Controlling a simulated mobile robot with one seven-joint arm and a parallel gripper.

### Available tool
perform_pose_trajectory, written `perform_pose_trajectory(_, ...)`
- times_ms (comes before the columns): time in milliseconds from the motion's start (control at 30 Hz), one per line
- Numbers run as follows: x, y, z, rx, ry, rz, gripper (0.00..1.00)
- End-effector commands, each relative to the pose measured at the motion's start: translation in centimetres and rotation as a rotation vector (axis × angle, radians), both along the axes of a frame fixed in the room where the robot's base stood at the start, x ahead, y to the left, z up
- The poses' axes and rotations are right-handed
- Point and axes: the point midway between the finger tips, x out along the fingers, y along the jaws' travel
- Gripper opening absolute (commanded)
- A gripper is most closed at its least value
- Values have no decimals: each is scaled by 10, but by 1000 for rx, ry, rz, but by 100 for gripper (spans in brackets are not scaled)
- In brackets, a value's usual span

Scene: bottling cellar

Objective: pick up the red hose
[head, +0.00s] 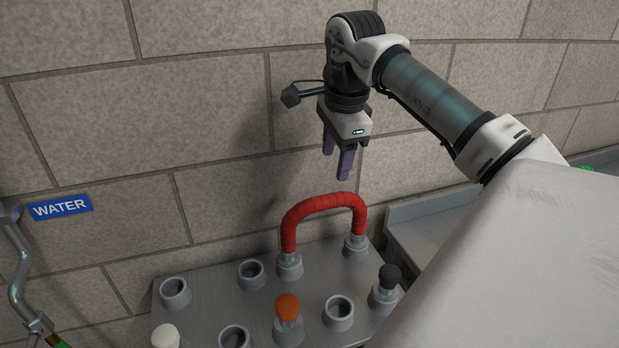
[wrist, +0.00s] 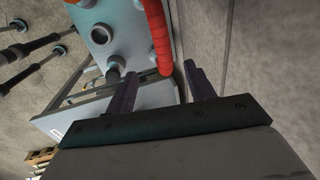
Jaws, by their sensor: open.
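The red hose (head: 322,203) is an arched, ribbed tube. Its two ends sit in two grey sockets at the back right of a grey metal panel (head: 213,294). The hose also shows in the wrist view (wrist: 157,35), running down from the top edge towards my fingers. My gripper (head: 337,170) is open and empty in the head view, pointing down, above the hose's arch and apart from it. The lower hose end is hidden in the wrist view.
The panel carries an orange plug (head: 288,308), a black plug (head: 389,277), a white plug (head: 165,336) and several empty sockets (head: 339,311). A stone wall stands close behind. A blue WATER sign (head: 61,207) and a metal pipe (head: 22,270) are at the left.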

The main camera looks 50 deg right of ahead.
Motion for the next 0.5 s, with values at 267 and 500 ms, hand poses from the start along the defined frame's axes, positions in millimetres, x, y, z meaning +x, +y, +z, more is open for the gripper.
perform_pose_trajectory(267,2,-3,-26,1,3,-2,54)
perform_pose_trajectory(500,10,-6,-69,2,0,-2,54)
